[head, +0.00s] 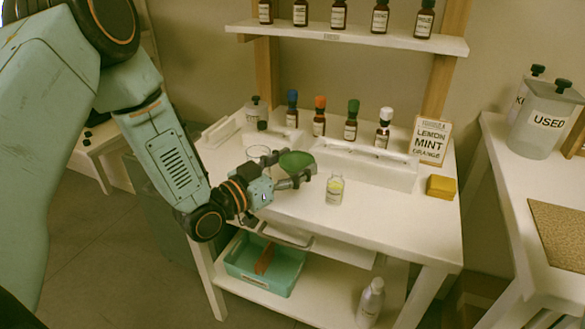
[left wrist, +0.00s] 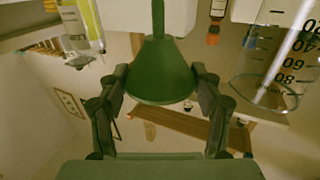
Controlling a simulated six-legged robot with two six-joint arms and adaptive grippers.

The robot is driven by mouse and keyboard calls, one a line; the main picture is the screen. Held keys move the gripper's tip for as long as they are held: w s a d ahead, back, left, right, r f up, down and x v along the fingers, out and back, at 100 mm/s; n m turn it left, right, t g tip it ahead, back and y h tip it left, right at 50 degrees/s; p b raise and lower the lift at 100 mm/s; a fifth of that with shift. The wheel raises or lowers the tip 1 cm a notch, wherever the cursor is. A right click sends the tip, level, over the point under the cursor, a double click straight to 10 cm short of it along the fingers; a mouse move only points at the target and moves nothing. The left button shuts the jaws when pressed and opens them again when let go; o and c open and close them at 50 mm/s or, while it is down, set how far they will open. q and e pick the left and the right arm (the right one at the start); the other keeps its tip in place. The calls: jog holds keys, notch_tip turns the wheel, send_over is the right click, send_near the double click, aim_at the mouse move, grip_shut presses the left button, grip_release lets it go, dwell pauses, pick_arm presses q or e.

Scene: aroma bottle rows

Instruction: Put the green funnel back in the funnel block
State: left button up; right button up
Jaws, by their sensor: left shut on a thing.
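The green funnel (head: 298,162) is held by my left gripper (head: 297,181) above the white table, wide mouth up in the head view. In the left wrist view the funnel (left wrist: 161,76) sits between the two fingers of my left gripper (left wrist: 161,95), its narrow stem toward the picture's top. A long white block (head: 365,168) stands behind the gripper, below the row of dropper bottles. A smaller white block (head: 221,131) lies at the table's left. I cannot tell which is the funnel block. My right gripper is not in view.
A glass beaker (head: 258,153) stands left of the funnel and a small labelled bottle (head: 335,190) right of it, both close. A yellow block (head: 440,187) and a lemon mint sign (head: 430,140) are at the right. The table's front right is clear.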

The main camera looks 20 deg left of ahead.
pick_arm(q)
jog(key=shift+w+f, duration=0.25)
jog(key=shift+d, duration=0.1)
jog(key=shift+s+f, duration=0.1)
jog(key=shift+s, duration=0.1)
jog(key=o, duration=0.8)
jog(key=shift+w+f, duration=0.1)
jog(key=shift+w, duration=0.05)
jog(key=shift+o, duration=0.5)
jog(key=shift+r, duration=0.2)
